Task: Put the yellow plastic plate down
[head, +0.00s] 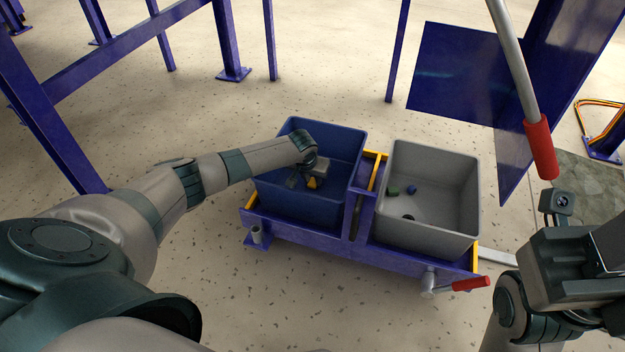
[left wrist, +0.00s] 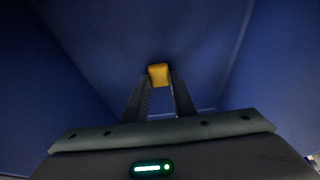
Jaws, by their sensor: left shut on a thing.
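The yellow plastic plate (head: 312,184) shows as a small yellow piece inside the blue bin (head: 349,140) in the head view. In the left wrist view the yellow plate (left wrist: 158,74) sits between the fingertips of my left gripper (left wrist: 159,86), which is shut on it. My left arm reaches down into the blue bin, and the left gripper (head: 303,181) is within its walls. Whether the plate touches the bin floor I cannot tell. My right wrist (head: 565,265) is at the right edge of the head view; its fingers are not clear.
A grey bin (head: 440,215) with a few small dark and green pieces stands to the right of the blue bin. Both sit in a purple frame (head: 330,246) with a red-gripped lever (head: 470,284). A rod with a red handle (head: 540,147) hangs above right. Purple posts stand behind.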

